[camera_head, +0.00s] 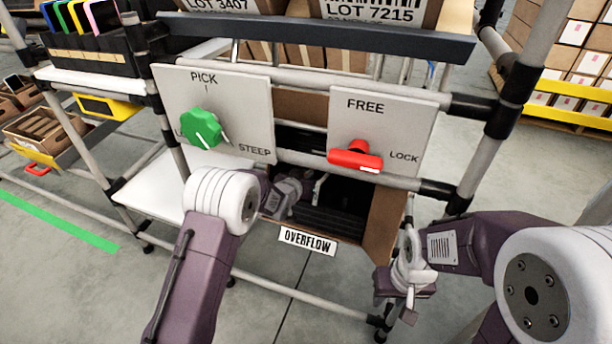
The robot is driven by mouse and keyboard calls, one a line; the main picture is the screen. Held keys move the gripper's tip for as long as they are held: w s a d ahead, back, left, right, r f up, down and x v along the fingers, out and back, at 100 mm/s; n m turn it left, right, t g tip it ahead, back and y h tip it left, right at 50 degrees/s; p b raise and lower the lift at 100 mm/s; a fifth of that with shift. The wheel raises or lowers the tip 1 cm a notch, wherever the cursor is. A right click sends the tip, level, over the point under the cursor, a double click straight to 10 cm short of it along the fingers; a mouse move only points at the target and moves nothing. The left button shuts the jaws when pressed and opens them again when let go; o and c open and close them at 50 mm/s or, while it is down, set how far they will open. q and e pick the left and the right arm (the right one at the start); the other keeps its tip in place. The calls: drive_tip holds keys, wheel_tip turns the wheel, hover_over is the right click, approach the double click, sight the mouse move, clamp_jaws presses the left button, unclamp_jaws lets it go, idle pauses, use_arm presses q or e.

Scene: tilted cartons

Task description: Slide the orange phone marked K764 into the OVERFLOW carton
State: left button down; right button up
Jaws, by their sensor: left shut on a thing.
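The OVERFLOW carton (383,210) is a brown box tilted towards me, low in the rack, with a white OVERFLOW label (307,240) on its front. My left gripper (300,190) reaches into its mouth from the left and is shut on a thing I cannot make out. Dark slabs (330,218) lie inside in shadow. I cannot see an orange phone or the K764 mark. My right gripper (411,300) hangs low, outside the carton to its right; its finger gap cannot be made out.
A green knob (201,129) on a PICK/STEEP panel and a red handle (356,157) on a FREE/LOCK panel sit above the carton. Rails and posts frame it. A black rack (85,55) with colourful phones stands at upper left. The floor in front is clear.

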use_arm(q)
drive_tip(key=c, duration=1.3)
unclamp_jaws()
drive_tip(key=shift+c, duration=0.2)
drive_tip(key=shift+s+a+r, duration=0.1)
drive_tip(key=shift+s+r, duration=0.15)
drive_tip(key=p+v, duration=0.3)
drive_tip(key=v, duration=0.5)
drive_tip(key=shift+s+r, duration=0.1)
drive_tip(key=shift+r, duration=0.05)
drive_tip(key=shift+s, duration=0.1)
